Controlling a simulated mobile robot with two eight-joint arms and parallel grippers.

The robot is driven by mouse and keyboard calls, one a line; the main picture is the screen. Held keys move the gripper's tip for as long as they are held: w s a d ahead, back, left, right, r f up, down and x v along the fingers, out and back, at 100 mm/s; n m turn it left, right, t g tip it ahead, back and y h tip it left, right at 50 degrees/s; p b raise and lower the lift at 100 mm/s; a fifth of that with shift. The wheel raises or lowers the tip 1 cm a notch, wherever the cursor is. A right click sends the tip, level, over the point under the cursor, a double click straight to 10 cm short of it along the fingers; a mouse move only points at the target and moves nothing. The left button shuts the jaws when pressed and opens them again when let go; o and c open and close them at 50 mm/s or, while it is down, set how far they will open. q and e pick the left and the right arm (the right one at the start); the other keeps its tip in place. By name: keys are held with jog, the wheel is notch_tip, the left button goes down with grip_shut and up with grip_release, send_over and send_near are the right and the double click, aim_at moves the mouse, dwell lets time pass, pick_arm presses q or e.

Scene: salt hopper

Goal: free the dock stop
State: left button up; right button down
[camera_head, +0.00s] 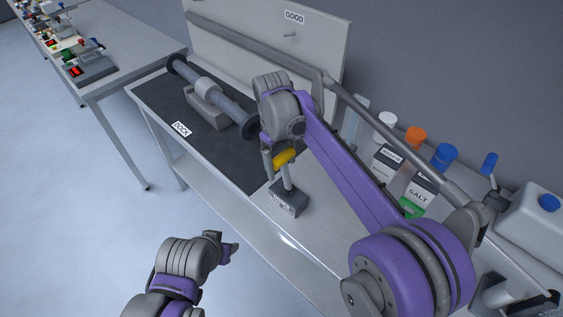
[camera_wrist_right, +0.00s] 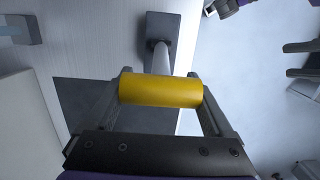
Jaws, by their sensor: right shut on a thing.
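A lever with a yellow grip (camera_head: 286,157) rises on a grey post from a dark block base (camera_head: 289,201) with a small label too small to read, at the near edge of the bench. I take it for the dock stop. My right gripper (camera_head: 281,161) is shut around the yellow grip. In the right wrist view, the yellow grip (camera_wrist_right: 160,91) lies crosswise between both fingers, with the post and dark base (camera_wrist_right: 162,28) beyond it. My left gripper (camera_head: 230,248) hangs in front of the bench, away from the lever; its jaws are unclear.
A dark mat labelled DOCK (camera_head: 181,129) bears a grey flanged pipe (camera_head: 216,95) on a block. A long grey pipe runs behind it, before a panel marked GOOD (camera_head: 294,16). Bottles, a SALT box (camera_head: 418,195) and a white canister (camera_head: 532,225) stand at the right.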

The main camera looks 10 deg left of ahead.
pick_arm(q)
jog(key=shift+f, duration=0.1)
pick_arm(e)
jog(key=shift+s+f, duration=0.1)
jog(key=shift+f, duration=0.15)
dwell(0.3)
grip_release()
jog(key=shift+a, duration=0.1)
jog(key=shift+r, duration=0.3)
pick_arm(q)
jog(key=shift+w+r+p, duration=0.4)
jog(key=shift+r+p, duration=0.1)
jog(key=shift+r, duration=0.3)
pick_arm(e)
notch_tip(320, 180, up, 10)
jog(key=shift+w+a, duration=0.45)
